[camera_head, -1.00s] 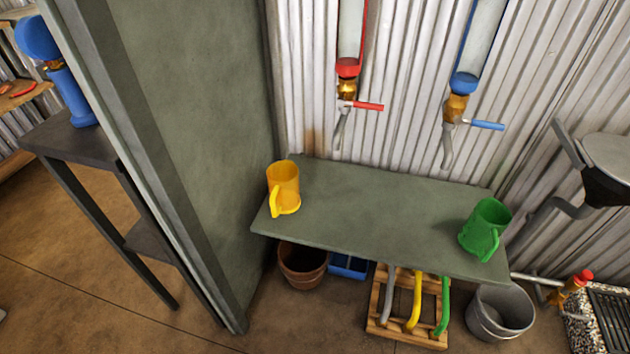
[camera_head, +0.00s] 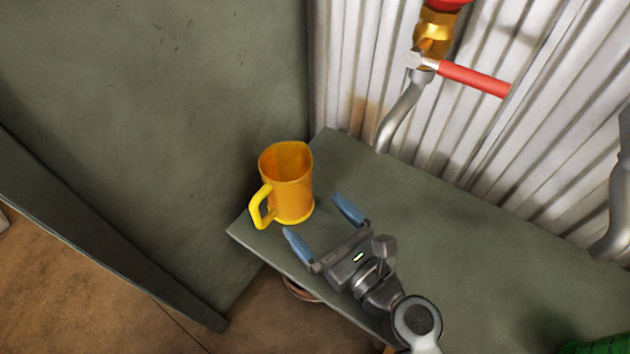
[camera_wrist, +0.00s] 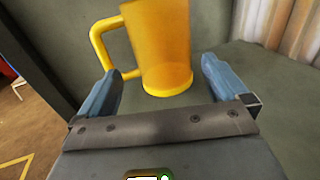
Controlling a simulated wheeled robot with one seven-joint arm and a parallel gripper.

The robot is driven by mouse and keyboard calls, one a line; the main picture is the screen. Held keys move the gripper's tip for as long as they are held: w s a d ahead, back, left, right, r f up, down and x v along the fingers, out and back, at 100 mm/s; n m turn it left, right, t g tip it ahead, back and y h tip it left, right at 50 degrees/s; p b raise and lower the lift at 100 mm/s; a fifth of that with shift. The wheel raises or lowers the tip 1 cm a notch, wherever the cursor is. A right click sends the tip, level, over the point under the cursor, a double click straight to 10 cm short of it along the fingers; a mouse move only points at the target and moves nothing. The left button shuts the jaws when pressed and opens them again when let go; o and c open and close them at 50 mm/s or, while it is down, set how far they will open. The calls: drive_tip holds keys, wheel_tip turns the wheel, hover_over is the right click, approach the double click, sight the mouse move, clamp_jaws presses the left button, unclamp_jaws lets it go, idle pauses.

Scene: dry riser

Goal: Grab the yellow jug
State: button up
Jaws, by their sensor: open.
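The yellow jug (camera_head: 290,185) stands upright on the left end of the grey-green shelf (camera_head: 450,240), its handle toward the lower left. My gripper (camera_head: 320,222) is open, with its two blue-tipped fingers pointing at the jug from the lower right. In the head view the jug is just beyond the fingertips. In the wrist view the jug (camera_wrist: 163,45) stands ahead between the fingers (camera_wrist: 160,85), its handle on the left. Nothing is held. The jug's top is cut off in the wrist view.
A grey-green wall panel (camera_head: 170,100) rises close on the jug's left. A tap with a red lever (camera_head: 475,78) and a bent spout (camera_head: 400,115) hangs over the shelf's back edge. A green object (camera_head: 600,345) shows at the lower right corner. The middle of the shelf is clear.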

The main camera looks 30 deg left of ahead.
sight(303, 199)
drive_tip(key=shift+w+a, duration=0.25)
drive_tip(key=shift+a, duration=0.15)
drive_tip(key=shift+r+b+x, duration=0.15)
drive_tip(key=shift+b+x, duration=0.3)
drive_tip(key=shift+x, duration=1.25)
drive_tip(key=shift+r+b+x, duration=0.15)
drive_tip(key=shift+b+x, duration=0.3)
drive_tip(key=shift+x, duration=1.3)
drive_tip(key=shift+d, duration=0.1)
drive_tip(key=shift+c, duration=0.5)
drive_tip(key=c, duration=0.7)
drive_tip(key=shift+o, duration=0.2)
